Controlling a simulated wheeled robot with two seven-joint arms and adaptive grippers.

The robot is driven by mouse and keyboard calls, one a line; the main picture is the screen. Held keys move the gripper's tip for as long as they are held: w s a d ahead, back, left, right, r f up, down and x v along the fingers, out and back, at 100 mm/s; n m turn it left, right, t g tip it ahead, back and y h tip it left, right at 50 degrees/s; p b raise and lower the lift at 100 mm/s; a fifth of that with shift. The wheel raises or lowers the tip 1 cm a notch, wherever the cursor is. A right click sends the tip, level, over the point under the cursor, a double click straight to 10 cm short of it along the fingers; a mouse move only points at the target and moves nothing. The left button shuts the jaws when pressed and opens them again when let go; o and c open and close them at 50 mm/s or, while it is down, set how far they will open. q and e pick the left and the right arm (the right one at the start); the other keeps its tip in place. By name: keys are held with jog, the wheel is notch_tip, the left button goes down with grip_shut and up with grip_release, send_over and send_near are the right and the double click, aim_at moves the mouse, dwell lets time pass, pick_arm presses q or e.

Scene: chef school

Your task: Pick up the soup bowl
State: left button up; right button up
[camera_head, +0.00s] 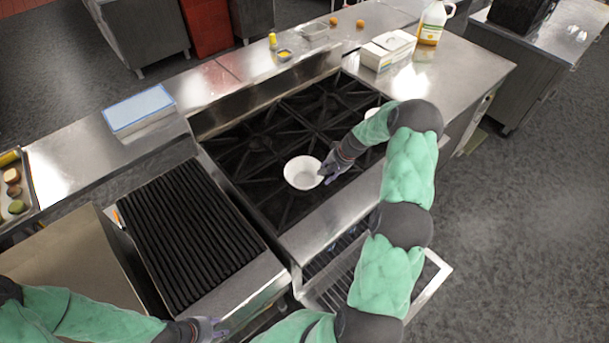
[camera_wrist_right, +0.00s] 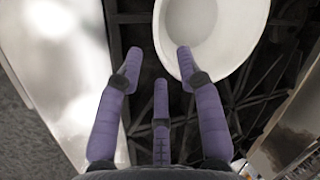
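The white soup bowl (camera_head: 297,176) stands upright on the black stove grate. In the right wrist view the bowl (camera_wrist_right: 205,25) fills the top, appears empty, and is cut off by the frame. My right gripper (camera_head: 327,172) is at the bowl's right side. In the right wrist view its purple fingers (camera_wrist_right: 159,58) are spread apart; one fingertip overlaps the bowl's near rim and another is outside it. I cannot tell whether they touch. My left gripper (camera_head: 210,329) is low at the bottom edge, away from the bowl; its finger opening is unclear.
Another white object (camera_head: 372,112) is partly hidden behind my right arm. A ribbed black grill (camera_head: 185,235) lies left of the stove (camera_head: 270,205). A white box (camera_head: 388,48) and a jug (camera_head: 433,22) stand on the back counter. An oven door (camera_head: 432,283) hangs open below.

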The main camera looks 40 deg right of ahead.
aim_at(320, 179)
jog(key=shift+w+d+f, duration=0.15)
jog(key=shift+w+f, duration=0.25)
jog(key=shift+f, duration=0.3)
jog(key=shift+w+a+f, duration=0.1)
jog(key=shift+a+f, duration=0.25)
jog(key=shift+f, duration=0.05)
jog(key=shift+p+x, duration=0.6)
jog(key=shift+x, duration=1.35)
jog(key=shift+w+d, duration=0.15)
jog(key=shift+w, duration=0.05)
grip_shut()
